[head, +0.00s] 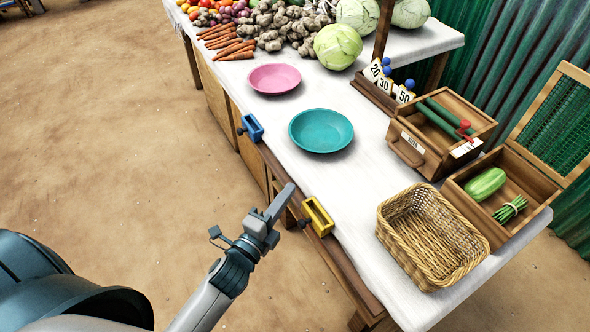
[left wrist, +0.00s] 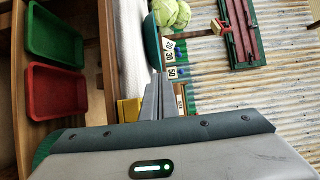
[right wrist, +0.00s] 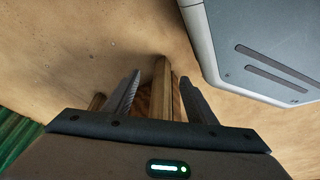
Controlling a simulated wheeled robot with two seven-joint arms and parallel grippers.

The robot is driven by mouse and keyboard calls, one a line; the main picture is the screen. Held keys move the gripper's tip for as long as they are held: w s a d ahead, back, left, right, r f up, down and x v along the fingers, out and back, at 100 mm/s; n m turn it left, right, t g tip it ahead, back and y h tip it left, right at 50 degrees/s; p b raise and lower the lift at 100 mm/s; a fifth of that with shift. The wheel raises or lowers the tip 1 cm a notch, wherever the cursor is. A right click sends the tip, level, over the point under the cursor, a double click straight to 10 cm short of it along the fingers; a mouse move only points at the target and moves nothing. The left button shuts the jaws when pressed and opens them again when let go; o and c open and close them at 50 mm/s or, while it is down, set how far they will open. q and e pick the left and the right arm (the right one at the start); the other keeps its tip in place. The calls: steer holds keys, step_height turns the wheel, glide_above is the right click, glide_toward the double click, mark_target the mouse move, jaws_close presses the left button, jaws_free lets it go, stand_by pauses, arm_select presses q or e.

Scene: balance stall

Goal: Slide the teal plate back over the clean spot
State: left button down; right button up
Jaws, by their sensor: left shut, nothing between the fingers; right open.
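The teal plate (head: 320,130) lies on the white cloth of the stall table, right of and nearer than the pink plate (head: 274,79). I cannot make out a clean spot on the cloth. My left gripper (head: 291,187) is shut and empty, in front of the table's front edge, short of the teal plate and apart from it. In the left wrist view the teal plate (left wrist: 151,42) shows edge-on beyond the shut fingers (left wrist: 158,80). My right gripper (right wrist: 158,82) is open and empty in the right wrist view, with a wooden beam beyond it; the head view does not show it.
A blue holder (head: 252,127) and a yellow holder (head: 318,216) sit on the front edge. A wicker basket (head: 430,238), a wooden box (head: 430,128) and number cards (head: 385,84) stand to the right. Vegetables (head: 285,28) fill the back. Cloth around the plate is mostly bare.

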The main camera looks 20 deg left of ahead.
arm_select(q)
steer(key=p, duration=0.1)
glide_toward(307, 149)
steer(key=w+d, duration=0.3)
steer(key=shift+d+r, duration=0.1)
steer(key=w+a+p, duration=0.1)
steer(key=w+a, duration=0.1)
steer(key=shift+w, duration=0.25)
steer(key=shift+w+a, duration=0.25)
arm_select(e)
steer(key=shift+w+a+r+t+y, duration=0.15)
steer(key=shift+w+a+r+t, duration=0.25)
steer(key=shift+w+a, duration=0.2)
steer(key=shift+w+a+r+t+y, duration=0.15)
steer(key=shift+w+a+r+t, duration=0.15)
steer(key=shift+w+a+t, duration=0.25)
steer(key=shift+g, duration=0.25)
